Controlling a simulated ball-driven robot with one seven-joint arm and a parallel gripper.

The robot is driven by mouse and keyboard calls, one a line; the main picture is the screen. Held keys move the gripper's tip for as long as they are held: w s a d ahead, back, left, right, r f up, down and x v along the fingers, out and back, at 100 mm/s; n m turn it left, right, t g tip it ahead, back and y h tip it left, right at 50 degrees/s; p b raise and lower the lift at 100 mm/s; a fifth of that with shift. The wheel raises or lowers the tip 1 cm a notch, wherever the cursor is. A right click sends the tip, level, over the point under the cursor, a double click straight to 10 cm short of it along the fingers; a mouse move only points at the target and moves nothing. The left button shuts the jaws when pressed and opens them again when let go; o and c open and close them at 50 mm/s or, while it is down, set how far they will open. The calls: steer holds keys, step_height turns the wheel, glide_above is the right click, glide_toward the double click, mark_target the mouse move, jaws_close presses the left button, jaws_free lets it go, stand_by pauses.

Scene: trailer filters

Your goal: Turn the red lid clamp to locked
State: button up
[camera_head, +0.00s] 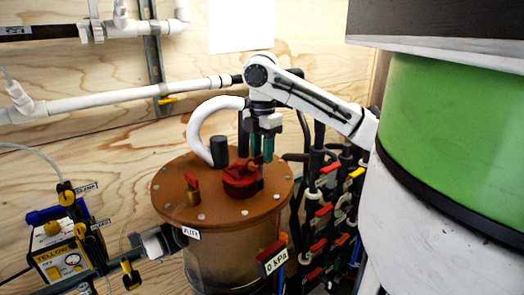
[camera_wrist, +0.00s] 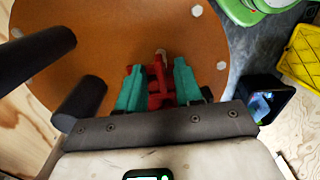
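The red lid clamp (camera_head: 241,180) sits on top of the round orange-brown lid (camera_head: 215,215) of a tank, near its middle. My gripper (camera_head: 262,158) reaches down from above at the clamp's right side, with its teal fingers pointing down. In the wrist view, the teal fingers of my gripper (camera_wrist: 160,72) stand apart, one on each side of a red part of the clamp (camera_wrist: 161,63). The upright red piece is narrower than the gap between the fingertips. The fingers partly hide the clamp, and I cannot tell if they touch it.
A small red-handled brass valve (camera_head: 192,188) stands on the lid, left of the clamp. A dark pipe fitting with a white hose (camera_head: 219,150) rises behind it. Several hoses and colored valves (camera_head: 325,180) crowd the right. A yellow box (camera_head: 62,258) stands at lower left.

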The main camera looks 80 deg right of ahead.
step_height(320, 180, up, 11)
steer(key=b, duration=0.1)
stand_by(0.6)
steer(key=shift+f, duration=0.1)
stand_by(0.5)
